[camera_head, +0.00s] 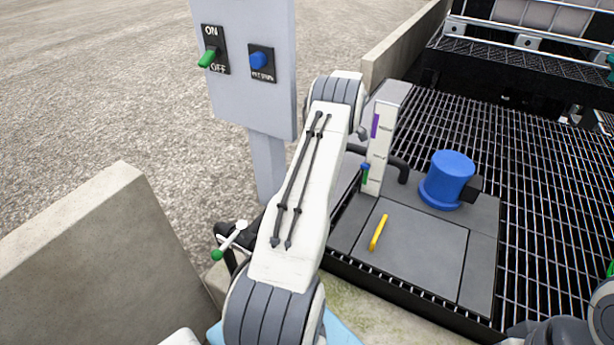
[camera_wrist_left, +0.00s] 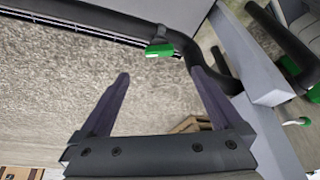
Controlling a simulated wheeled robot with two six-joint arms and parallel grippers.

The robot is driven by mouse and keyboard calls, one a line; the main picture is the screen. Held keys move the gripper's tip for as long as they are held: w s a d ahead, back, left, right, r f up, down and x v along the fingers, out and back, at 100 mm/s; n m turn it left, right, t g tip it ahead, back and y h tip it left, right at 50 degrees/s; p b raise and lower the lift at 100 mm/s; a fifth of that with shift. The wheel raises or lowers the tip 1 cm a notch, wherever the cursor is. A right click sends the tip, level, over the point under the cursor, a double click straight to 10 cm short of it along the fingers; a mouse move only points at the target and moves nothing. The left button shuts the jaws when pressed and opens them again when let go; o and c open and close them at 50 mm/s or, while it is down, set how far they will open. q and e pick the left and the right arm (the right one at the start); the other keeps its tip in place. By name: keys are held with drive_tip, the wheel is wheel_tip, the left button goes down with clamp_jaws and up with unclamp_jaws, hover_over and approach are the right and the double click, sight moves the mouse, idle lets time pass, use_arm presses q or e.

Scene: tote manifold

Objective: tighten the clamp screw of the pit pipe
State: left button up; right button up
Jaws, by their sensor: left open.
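My left gripper (camera_wrist_left: 160,76) is open in the left wrist view, with nothing between its two dark fingers. Beyond the fingertips, a dark pipe (camera_wrist_left: 85,15) crosses the top and bends down at the right. A small green-ended handle (camera_wrist_left: 160,50) sits at this pipe, just past the gap between the fingertips and apart from them. In the head view, a white lever with a green end (camera_head: 229,241) sits by a black pipe end left of my left arm; I cannot tell whether it is the same handle. My left gripper is hidden in the head view. My right gripper is out of view.
A grey switch post (camera_head: 270,165) stands behind my left arm. A concrete wall (camera_head: 95,250) is at the left. On the right are a grey hatch with a yellow handle (camera_head: 378,232), a blue cylinder (camera_head: 448,178) and grating (camera_head: 530,150). Gravel lies behind.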

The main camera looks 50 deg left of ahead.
use_arm(q)
drive_tip(key=x, duration=1)
drive_tip(key=shift+s+a+f, duration=0.1)
drive_tip(key=shift+a, duration=0.1)
